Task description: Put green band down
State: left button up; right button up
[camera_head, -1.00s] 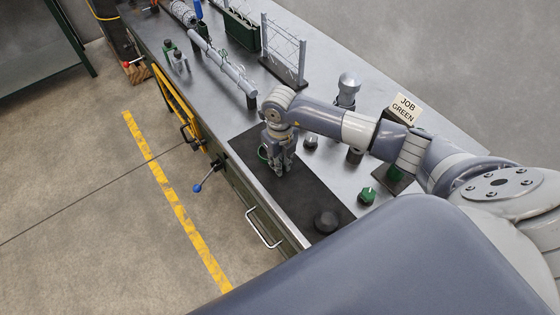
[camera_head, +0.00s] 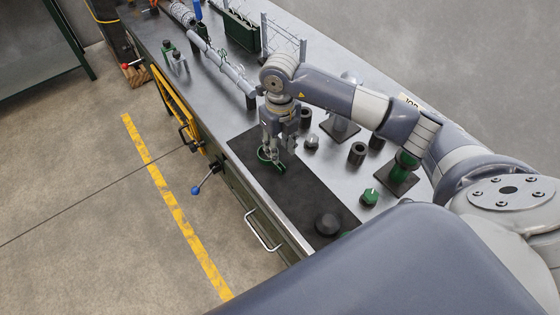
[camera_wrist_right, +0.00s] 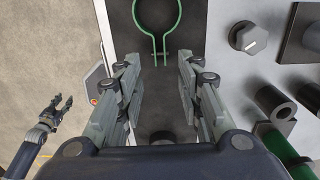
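The green band (camera_wrist_right: 138,22) is an open ring with two straight tails. In the right wrist view its ring is at the top, over the dark mat, and its tails point down between my fingertips. In the head view the band (camera_head: 281,168) is at the dark mat (camera_head: 300,200), just below my right gripper (camera_head: 277,155). My right gripper (camera_wrist_right: 160,75) is open, with a gap between each finger and the tails. The band appears to lie flat on the mat. My left gripper (camera_wrist_right: 62,100) shows at the left of the wrist view, over the floor, with its fingers apart.
A dark round knob (camera_head: 327,222) and a green-topped nut (camera_head: 369,197) are near the mat. A grey pipe (camera_head: 225,68) on supports and a wire rack (camera_head: 285,45) stand farther back. Dark cylinders and a green post (camera_head: 404,160) stand on the right. The mat's middle is clear.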

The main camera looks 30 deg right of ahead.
jog(key=shift+r+b, duration=0.45)
jog(key=shift+r, duration=1.75)
